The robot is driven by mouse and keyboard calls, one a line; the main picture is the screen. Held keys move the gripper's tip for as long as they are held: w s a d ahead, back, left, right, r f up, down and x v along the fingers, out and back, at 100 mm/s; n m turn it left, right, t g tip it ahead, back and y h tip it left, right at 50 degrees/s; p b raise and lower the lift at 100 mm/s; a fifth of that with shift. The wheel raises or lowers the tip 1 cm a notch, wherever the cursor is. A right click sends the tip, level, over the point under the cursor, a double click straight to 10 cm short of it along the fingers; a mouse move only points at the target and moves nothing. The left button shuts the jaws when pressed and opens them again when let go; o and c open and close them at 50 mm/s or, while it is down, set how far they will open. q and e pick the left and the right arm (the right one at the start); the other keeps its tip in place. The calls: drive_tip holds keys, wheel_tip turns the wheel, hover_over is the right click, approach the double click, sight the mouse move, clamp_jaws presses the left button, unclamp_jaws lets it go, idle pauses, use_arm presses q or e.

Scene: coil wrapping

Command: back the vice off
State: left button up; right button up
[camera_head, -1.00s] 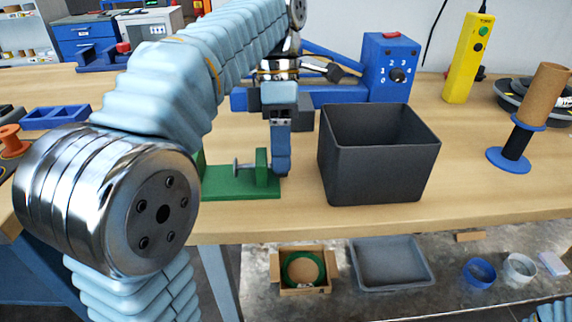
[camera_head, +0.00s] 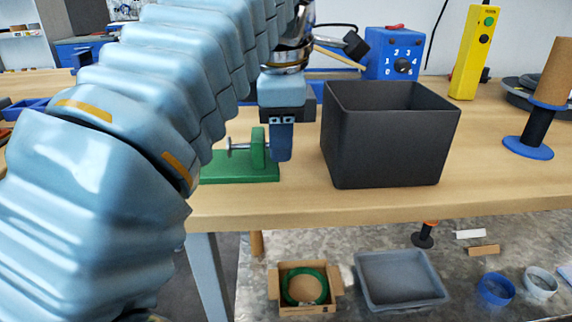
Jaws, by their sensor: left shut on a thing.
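The green vice (camera_head: 240,180) stands near the bench's front edge, with a flat base, an upright jaw block and a metal screw (camera_head: 240,146) pointing left. My left gripper (camera_head: 281,150) points down, its blue fingers at the right side of the jaw block. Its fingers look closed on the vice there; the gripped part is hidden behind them. My left arm covers much of the left side of the view. My right gripper is out of view.
A dark open bin (camera_head: 388,140) stands just right of the gripper. A blue dial box (camera_head: 394,55), a yellow button box (camera_head: 473,50) and a spool with a brown roll (camera_head: 545,95) stand beyond it. A carton (camera_head: 303,286) and grey tray (camera_head: 400,278) lie below the bench.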

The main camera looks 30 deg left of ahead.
use_arm(q)
drive_tip(key=shift+f, duration=0.1)
drive_tip(key=t+b, duration=0.1)
drive_tip(key=b, duration=0.1)
drive_tip(key=f+t+y+b, duration=0.1)
drive_tip(key=b, duration=0.1)
drive_tip(key=shift+s+d+b, duration=0.2)
drive_tip(key=shift+s+b, duration=0.1)
drive_tip(key=shift+b, duration=0.1)
drive_tip(key=shift+r+t+y+b, duration=0.1)
drive_tip(key=shift+t+y+b, duration=0.2)
drive_tip(key=shift+t+y, duration=0.1)
drive_tip(key=shift+r, duration=0.25)
drive_tip(key=o, duration=0.6)
